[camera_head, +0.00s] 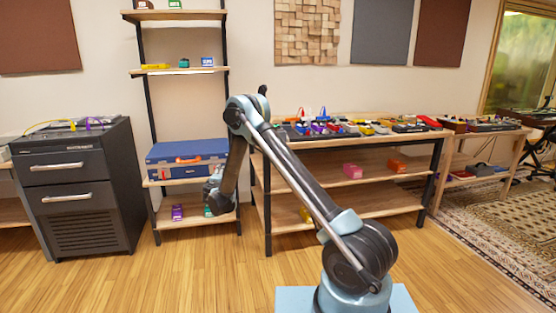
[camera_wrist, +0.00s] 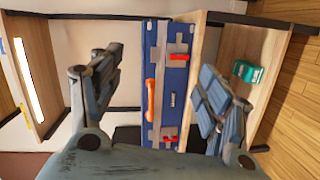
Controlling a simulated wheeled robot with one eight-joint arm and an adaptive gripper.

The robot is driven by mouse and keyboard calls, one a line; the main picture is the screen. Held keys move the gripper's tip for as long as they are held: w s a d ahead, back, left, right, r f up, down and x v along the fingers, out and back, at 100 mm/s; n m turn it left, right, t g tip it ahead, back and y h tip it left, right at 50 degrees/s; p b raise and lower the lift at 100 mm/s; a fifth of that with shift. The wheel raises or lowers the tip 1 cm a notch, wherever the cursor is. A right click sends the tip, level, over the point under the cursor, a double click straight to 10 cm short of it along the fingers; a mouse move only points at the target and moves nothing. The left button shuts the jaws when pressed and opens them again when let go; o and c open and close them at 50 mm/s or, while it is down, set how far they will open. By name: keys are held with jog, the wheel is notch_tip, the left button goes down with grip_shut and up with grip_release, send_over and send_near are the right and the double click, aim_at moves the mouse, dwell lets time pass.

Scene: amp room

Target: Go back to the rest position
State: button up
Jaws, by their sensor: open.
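My gripper (camera_head: 213,190) hangs at the end of my bent arm, in front of the lower part of the shelf rack in the head view. In the wrist view my gripper (camera_wrist: 160,85) has its two fingers wide apart with nothing between them. The blue case (camera_wrist: 178,85) with an orange handle shows behind the fingers, and the view is turned on its side. In the head view the blue case (camera_head: 186,160) lies on a rack shelf, with the gripper a little below and right of it. The gap between gripper and case cannot be judged exactly.
A wooden rack (camera_head: 178,72) holds small boxes. A dark drawer cabinet (camera_head: 75,190) stands left. A long bench (camera_head: 340,145) with many pedals stands right. The wooden floor (camera_head: 150,280) in front is clear.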

jog(key=s+d+r+m+g+h, duration=0.1)
jog(key=d+r+m+g+h, duration=0.15)
jog(key=d+r, duration=0.6)
jog(key=d+r+m+g+h, duration=0.1)
jog(key=d+r+m, duration=0.3)
jog(key=d, duration=0.7)
jog(key=s+d+r+m+g+h, duration=0.15)
jog(key=s+d+r, duration=0.25)
jog(key=s+d, duration=0.45)
jog(key=s+d+r+m+g, duration=0.2)
jog(key=s+d+r, duration=0.3)
jog(key=d, duration=0.6)
jog(key=s+d+f+m+g, duration=0.1)
jog(key=s+d, duration=0.3)
jog(key=s, duration=0.3)
jog(key=s+d+m+g+y, duration=0.1)
jog(key=s+d+g, duration=0.15)
jog(key=s, duration=0.55)
jog(key=s+d+f+m+g, duration=0.1)
jog(key=s+d, duration=0.3)
jog(key=s, duration=0.3)
jog(key=s+f+m+g+y, duration=0.1)
jog(key=s+f, duration=0.3)
jog(key=s, duration=0.7)
jog(key=s+f+m+g+y, duration=0.2)
jog(key=s+f, duration=0.3)
jog(key=s, duration=0.7)
jog(key=shift+d+m, duration=0.2)
jog(key=shift+m, duration=0.1)
